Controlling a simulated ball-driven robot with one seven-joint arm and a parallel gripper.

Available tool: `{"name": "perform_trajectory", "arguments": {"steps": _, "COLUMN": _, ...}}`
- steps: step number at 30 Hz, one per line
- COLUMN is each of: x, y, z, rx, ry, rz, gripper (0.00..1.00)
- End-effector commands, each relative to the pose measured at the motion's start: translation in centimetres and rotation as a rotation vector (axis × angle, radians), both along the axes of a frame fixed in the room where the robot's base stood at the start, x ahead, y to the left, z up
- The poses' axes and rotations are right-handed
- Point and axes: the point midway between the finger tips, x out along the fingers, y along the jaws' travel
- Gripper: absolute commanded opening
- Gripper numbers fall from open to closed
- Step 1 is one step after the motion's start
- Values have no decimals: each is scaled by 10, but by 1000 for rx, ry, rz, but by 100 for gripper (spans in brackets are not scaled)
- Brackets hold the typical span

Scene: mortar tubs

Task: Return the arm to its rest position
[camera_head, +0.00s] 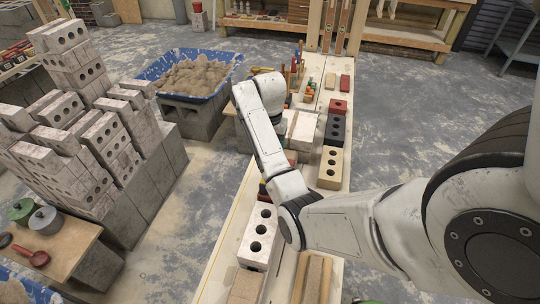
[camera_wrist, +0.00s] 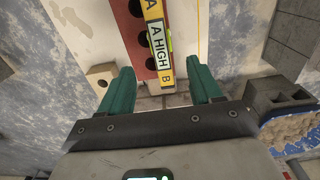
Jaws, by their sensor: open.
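My white arm (camera_head: 340,220) reaches in from the right in the head view, bends over a long pale board and extends toward its far part. My gripper (camera_wrist: 163,86) shows in the wrist view with two teal fingers spread apart, and nothing is held between them. In the head view the fingers are hidden behind the arm. Beyond the fingers, a yellow strip marked "A HIGH B" (camera_wrist: 158,45) lies along a red brick with holes (camera_wrist: 130,32). I cannot tell how far below the fingers they are.
The pale board (camera_head: 222,262) carries several bricks, including a white one (camera_head: 258,238), a black one (camera_head: 335,129) and a tan one (camera_head: 331,167). A blue tub of mortar (camera_head: 197,77) stands on blocks, with stacked bricks (camera_head: 85,125) at left. Grey floor right of the board is open.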

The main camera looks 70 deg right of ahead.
Motion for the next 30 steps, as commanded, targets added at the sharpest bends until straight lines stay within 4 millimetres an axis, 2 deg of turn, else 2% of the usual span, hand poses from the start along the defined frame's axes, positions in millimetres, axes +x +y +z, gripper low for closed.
{"name": "perform_trajectory", "arguments": {"steps": 4, "x": 0, "y": 0, "z": 7, "rx": 0, "ry": -1, "rz": 0, "gripper": 64}}
{"name": "perform_trajectory", "arguments": {"steps": 11, "x": 0, "y": 2, "z": 7, "rx": 0, "ry": 0, "rz": 4, "gripper": 64}}
{"name": "perform_trajectory", "arguments": {"steps": 14, "x": 2, "y": 15, "z": -1, "rx": -3, "ry": 3, "rz": 50, "gripper": 64}}
{"name": "perform_trajectory", "arguments": {"steps": 17, "x": 3, "y": 46, "z": -18, "rx": -13, "ry": 6, "rz": 160, "gripper": 64}}
{"name": "perform_trajectory", "arguments": {"steps": 23, "x": -8, "y": 140, "z": -56, "rx": -42, "ry": 3, "rz": 517, "gripper": 64}}
{"name": "perform_trajectory", "arguments": {"steps": 26, "x": -23, "y": 185, "z": -68, "rx": -54, "ry": -4, "rz": 706, "gripper": 64}}
{"name": "perform_trajectory", "arguments": {"steps": 30, "x": -53, "y": 242, "z": -75, "rx": -67, "ry": -17, "rz": 971, "gripper": 64}}
